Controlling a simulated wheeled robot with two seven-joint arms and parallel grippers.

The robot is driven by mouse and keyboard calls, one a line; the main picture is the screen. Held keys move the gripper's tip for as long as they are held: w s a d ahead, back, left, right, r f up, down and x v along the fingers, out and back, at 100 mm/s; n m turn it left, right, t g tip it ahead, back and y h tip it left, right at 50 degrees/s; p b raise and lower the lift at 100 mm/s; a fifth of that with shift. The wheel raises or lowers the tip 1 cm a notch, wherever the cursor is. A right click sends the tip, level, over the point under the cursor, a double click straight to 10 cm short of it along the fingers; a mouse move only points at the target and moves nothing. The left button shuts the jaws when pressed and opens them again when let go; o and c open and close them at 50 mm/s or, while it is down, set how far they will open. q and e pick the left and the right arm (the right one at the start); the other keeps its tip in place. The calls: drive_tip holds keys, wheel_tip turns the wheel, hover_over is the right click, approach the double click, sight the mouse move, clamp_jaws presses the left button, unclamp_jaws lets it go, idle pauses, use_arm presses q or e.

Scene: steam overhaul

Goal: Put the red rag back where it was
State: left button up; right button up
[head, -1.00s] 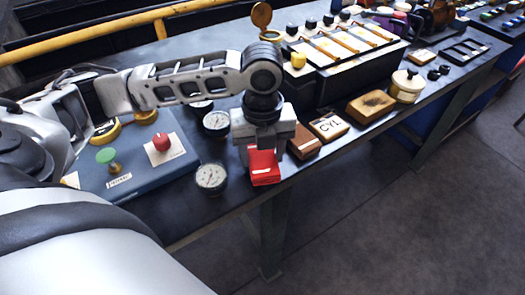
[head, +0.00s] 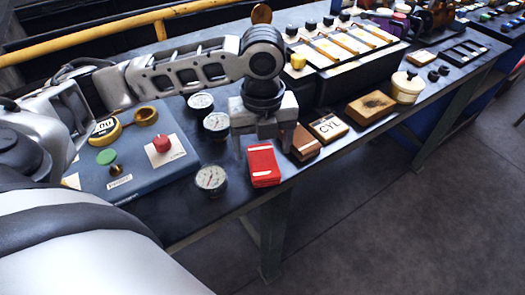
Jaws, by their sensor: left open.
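The red rag (head: 263,167) is a small folded red block with pale stripes. It lies on the dark workbench (head: 222,228) near its front edge, to the right of the front pressure gauge. My left gripper (head: 264,143) points down just above and behind the rag. The gripper partly hides the bench behind the rag. My right gripper is not in view.
Gauges (head: 211,178) stand left of the rag. A brown block (head: 304,143), a CYL block (head: 328,127) and a stained tan block (head: 371,107) sit to the right. A blue panel (head: 130,170) with knobs lies left. Bare bench shows in front.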

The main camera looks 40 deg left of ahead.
sight(263, 159)
use_arm(q)
wheel_tip(263, 159, up, 9)
drive_tip(key=shift+p, duration=0.4)
idle(0.4)
